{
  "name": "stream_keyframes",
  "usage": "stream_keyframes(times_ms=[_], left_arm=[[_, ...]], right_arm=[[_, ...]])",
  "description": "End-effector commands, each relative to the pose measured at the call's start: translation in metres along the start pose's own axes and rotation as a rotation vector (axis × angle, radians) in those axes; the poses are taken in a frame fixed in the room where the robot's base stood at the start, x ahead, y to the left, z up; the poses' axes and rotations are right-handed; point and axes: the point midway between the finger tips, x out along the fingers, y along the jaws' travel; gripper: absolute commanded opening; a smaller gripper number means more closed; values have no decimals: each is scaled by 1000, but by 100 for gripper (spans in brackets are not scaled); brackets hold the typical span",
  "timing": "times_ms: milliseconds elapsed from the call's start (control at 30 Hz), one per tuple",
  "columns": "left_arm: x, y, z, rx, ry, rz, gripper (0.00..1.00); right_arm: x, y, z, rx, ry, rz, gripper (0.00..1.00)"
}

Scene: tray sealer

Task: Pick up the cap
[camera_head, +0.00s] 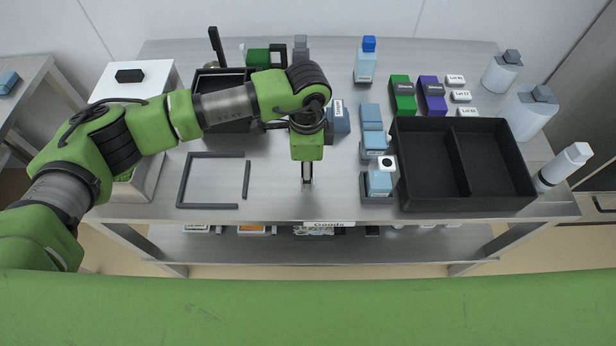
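A blue cap (369,44) sits on top of an upright pale blue bottle (365,68) at the back of the table. A nearer pale blue bottle (379,184) has a white top with a dark round spot, which looks like an open mouth. I cannot make out a loose cap. My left gripper (307,181) points down over the middle of the table, left of the nearer bottle and apart from it. Its fingers look close together, but whether they are shut or hold something small is unclear. My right gripper is not in view.
A black two-compartment tray (428,196) stands on the right, with white bottles beside it. Green (403,96) and purple (431,96) boxes lie behind it. A dark open frame (182,181) lies on the left. My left arm hides part of a black bin (208,80). The front middle is clear.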

Motion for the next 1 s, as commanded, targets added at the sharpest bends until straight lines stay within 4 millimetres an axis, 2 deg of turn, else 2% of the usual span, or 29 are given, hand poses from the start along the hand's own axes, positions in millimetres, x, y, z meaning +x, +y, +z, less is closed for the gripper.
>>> stream_keyframes(times_ms=[33, 200, 467, 500, 600, 1000], left_arm=[[6, 1, -2, 0, -2, 3, 43], [26, 0, -2, -1, -1, 1, 43], [29, 0, -2, 0, 0, 0, 43], [28, 0, -2, 0, 0, 0, 33], [28, 0, -2, 0, 0, 0, 14], [27, 0, -2, -1, 0, -1, 14]], right_arm=[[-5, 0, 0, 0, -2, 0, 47], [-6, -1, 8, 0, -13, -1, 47], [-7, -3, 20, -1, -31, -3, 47], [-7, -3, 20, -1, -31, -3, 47], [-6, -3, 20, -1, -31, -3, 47], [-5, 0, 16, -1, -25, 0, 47]])
